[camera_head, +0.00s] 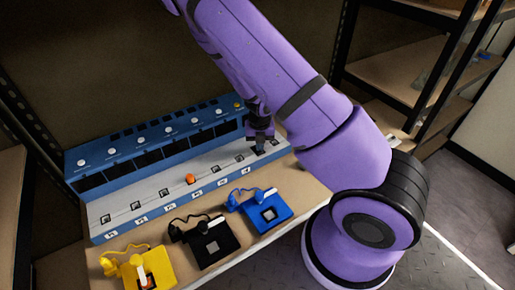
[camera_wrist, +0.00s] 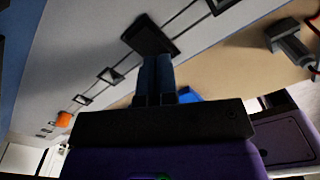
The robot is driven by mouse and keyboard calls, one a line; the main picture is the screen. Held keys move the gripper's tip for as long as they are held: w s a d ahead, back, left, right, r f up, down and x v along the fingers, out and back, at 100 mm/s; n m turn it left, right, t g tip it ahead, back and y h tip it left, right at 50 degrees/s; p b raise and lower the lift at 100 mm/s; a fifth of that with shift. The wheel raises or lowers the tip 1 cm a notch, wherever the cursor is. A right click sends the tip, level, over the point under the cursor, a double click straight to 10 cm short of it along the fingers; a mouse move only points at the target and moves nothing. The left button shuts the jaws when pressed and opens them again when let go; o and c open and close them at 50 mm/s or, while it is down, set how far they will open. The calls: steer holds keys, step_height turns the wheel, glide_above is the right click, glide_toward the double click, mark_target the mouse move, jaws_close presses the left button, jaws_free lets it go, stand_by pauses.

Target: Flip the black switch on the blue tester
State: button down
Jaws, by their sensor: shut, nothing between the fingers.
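A long blue tester (camera_head: 90,160) stands on the shelf, with a pale sloping front panel that carries a row of small black switches in frames. My gripper (camera_head: 260,136) is shut and empty, pointing down at the right end of this row. In the wrist view, the shut fingertips (camera_wrist: 156,58) are at or very near a black switch (camera_wrist: 150,36); I cannot tell whether they touch. Other framed switches (camera_wrist: 110,76) run away from it towards an orange knob (camera_wrist: 64,119). The orange knob also shows in the head view (camera_head: 191,179).
In front of the tester lie a small blue device (camera_head: 281,211), a black one (camera_head: 212,256) and a yellow one (camera_head: 160,262), each with a cabled part. Shelf uprights (camera_head: 345,40) stand at the right. A wall is behind the tester.

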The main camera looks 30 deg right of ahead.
steer(key=shift+f, duration=0.55)
steer(key=shift+r, duration=0.1)
stand_by(0.3)
steer(key=shift+r, duration=3.4)
